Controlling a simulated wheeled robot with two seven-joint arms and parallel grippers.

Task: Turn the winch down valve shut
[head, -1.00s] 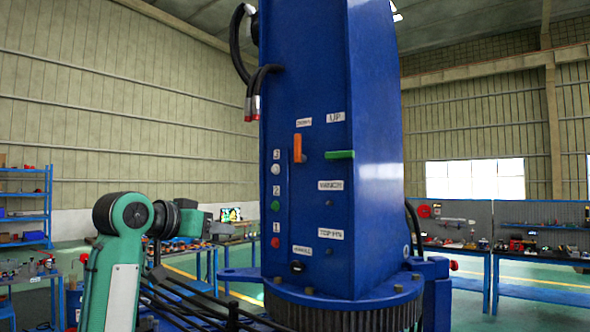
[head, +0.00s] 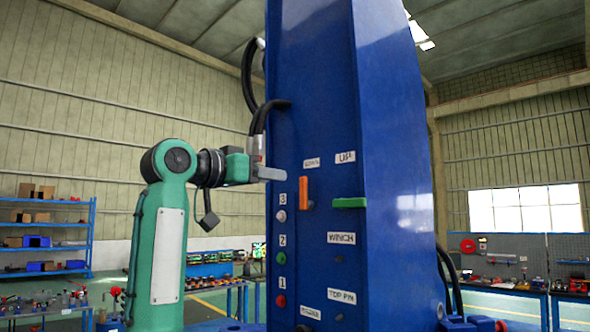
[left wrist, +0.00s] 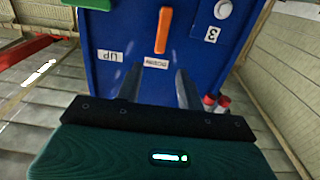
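The winch down valve has an orange handle (head: 304,192) standing upright below the DOWN label (head: 312,163) on the blue crane column (head: 320,100). The orange handle (left wrist: 163,30) also shows upside down in the left wrist view, beyond the fingertips. A green handle (head: 348,202) lies level below the UP label (head: 346,157). My left gripper (head: 281,174) is at the column's left edge, higher than the orange handle and left of it. In the left wrist view its fingers (left wrist: 158,72) are apart with nothing between them. My right gripper is not in view.
White, green and red buttons (head: 281,257) run down the panel left of the handles. Black hoses (head: 255,110) hang at the column's upper left, above my left gripper. Blue shelves (head: 50,235) and workbenches stand well behind.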

